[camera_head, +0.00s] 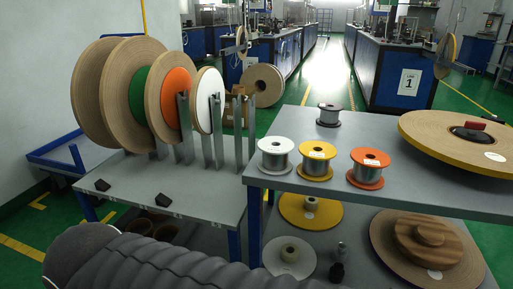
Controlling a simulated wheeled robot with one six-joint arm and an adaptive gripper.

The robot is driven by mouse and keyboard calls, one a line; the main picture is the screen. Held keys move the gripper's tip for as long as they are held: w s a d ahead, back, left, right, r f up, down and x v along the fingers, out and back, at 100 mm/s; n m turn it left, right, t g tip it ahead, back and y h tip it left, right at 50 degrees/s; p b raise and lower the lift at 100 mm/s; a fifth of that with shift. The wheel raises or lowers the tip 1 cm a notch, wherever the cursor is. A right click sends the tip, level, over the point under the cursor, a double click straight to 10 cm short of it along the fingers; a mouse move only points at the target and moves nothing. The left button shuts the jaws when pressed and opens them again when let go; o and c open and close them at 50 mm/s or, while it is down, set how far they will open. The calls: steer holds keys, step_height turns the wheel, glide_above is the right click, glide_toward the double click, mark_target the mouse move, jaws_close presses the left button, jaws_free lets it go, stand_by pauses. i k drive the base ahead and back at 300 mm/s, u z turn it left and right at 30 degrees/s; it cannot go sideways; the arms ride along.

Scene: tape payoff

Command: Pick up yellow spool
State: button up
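A small yellow spool (317,151) stands upright on the upper grey shelf (430,195), near its front edge, with silvery material wound between its yellow flanges. A white spool (276,146) stands close on its left and an orange spool (368,159) on its right, with small gaps between them. A larger, flat yellow-rimmed reel (300,216) lies on the lower shelf. My arm's grey ribbed sleeve crosses the bottom left. My gripper is not in view.
A dark spool (328,116) stands farther back. A large tape roll (462,140) overhangs the right side of the shelf. Upright metal posts (218,130) and several big reels (140,95) stand on the left table. Bare shelf lies behind the yellow spool.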

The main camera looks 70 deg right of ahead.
mark_target(315, 166)
steer(key=i, duration=1.35)
steer(key=z, duration=5.1)
